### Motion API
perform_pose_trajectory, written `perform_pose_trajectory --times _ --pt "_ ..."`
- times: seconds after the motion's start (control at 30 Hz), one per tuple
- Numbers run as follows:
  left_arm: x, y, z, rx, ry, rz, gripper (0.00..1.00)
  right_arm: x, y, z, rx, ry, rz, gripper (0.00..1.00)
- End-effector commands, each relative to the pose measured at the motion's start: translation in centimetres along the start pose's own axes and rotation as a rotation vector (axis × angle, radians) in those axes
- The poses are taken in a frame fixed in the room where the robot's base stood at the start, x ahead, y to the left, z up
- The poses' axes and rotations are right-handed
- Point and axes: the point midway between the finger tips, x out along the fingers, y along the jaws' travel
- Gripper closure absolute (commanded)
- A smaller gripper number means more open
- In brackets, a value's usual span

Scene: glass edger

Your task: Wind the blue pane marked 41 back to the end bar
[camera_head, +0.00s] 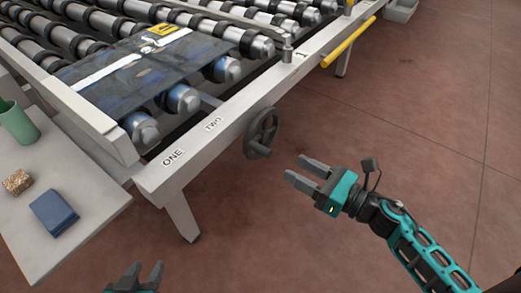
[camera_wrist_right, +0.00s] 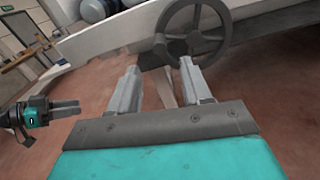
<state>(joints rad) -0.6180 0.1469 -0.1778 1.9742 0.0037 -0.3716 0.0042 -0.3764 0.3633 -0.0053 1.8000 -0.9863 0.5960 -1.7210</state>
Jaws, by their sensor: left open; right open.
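The blue pane (camera_head: 150,75) lies on the rollers of the edger, with a white strip across it and a yellow label (camera_head: 163,30) at its far edge; I cannot read the number. A dark handwheel (camera_head: 262,134) sits on the frame's side, right of the labels ONE and TWO. It also shows in the right wrist view (camera_wrist_right: 192,38), just beyond the fingers. My right gripper (camera_head: 300,170) is open and empty, a little right of and below the handwheel, apart from it. My left gripper (camera_head: 142,273) is open and empty at the bottom edge. It also shows in the right wrist view (camera_wrist_right: 72,108).
A side table (camera_head: 70,190) at left holds a green cup (camera_head: 18,124), a blue block (camera_head: 53,212) and a speckled sponge-like block (camera_head: 17,182). The floor (camera_head: 400,110) right of the frame is clear.

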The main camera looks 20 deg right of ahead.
Motion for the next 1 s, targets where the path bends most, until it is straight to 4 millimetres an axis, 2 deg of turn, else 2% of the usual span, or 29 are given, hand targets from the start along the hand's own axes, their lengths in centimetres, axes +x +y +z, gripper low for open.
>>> perform_pose_trajectory --times 0.13,0.3,0.5,0.7,0.97,1.0 --pt "-0.2 -0.2 -0.6 0.002 0.01 -0.004 0.57 3.1 0.0 0.3 -0.001 -0.004 0.001 0.52" --pt "-0.4 -0.4 -0.5 0.003 0.004 -0.01 0.57 6.6 0.0 0.2 0.003 -0.003 0.0 0.52" --pt "-0.4 -0.6 -0.1 0.002 -0.004 -0.016 0.57 9.5 0.0 0.1 0.004 -0.001 -0.001 0.52" --pt "-0.5 -0.7 -0.1 0.001 -0.004 -0.017 0.57 10.7 0.0 0.0 0.003 0.001 0.0 0.52" --pt "-0.6 -0.6 0.0 0.001 -0.006 -0.016 0.57 10.8 0.0 0.0 0.003 0.001 0.0 0.52" --pt "-0.6 -0.6 0.0 0.001 -0.005 -0.016 0.57 10.8 0.0 0.0 0.003 0.001 0.0 0.55"
